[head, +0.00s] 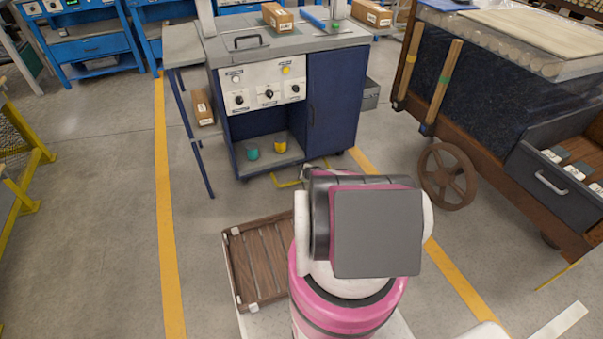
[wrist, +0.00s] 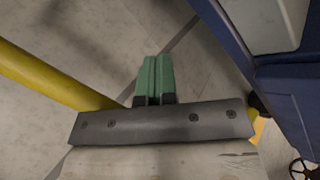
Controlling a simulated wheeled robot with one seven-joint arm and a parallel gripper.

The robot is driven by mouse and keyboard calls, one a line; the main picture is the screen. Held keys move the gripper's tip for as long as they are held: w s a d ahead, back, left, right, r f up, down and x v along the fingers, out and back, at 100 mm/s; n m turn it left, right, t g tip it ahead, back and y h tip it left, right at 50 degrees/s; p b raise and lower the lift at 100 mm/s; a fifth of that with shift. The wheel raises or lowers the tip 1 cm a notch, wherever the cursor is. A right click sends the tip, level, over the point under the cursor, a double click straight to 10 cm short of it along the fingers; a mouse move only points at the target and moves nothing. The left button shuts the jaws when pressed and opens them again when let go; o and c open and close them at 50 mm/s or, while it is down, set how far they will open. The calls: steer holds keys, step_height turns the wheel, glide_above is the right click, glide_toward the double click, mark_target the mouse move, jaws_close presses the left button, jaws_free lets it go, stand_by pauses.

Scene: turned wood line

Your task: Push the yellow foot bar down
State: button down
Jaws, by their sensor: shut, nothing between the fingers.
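The yellow foot bar (head: 285,183) shows low at the front of the blue cabinet (head: 335,105) in the head view, partly hidden behind my arm. In the wrist view a thick yellow bar (wrist: 50,80) runs from the left edge down to the right and passes out of sight behind my gripper's dark mount. My gripper (wrist: 154,60) has green fingers closed together with nothing between them. They point over the grey floor, beside the bar in the picture. I cannot tell whether they touch it. In the head view my arm hides the gripper.
The cabinet's blue side (wrist: 280,75) is close on the right in the wrist view. A brown slatted crate (head: 262,262) is left of my arm. A wooden cart with a spoked wheel (head: 446,175) stands to the right.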

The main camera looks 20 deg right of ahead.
steer(key=shift+r, duration=0.15)
steer(key=shift+s+r, duration=0.15)
steer(key=shift+r, duration=0.85)
steer(key=shift+s+r, duration=0.15)
steer(key=shift+r, duration=0.85)
steer(key=shift+r, duration=0.1)
steer(key=shift+s+r, duration=0.2)
steer(key=shift+r, duration=1)
steer(key=shift+s+r, duration=0.15)
steer(key=shift+r, duration=1)
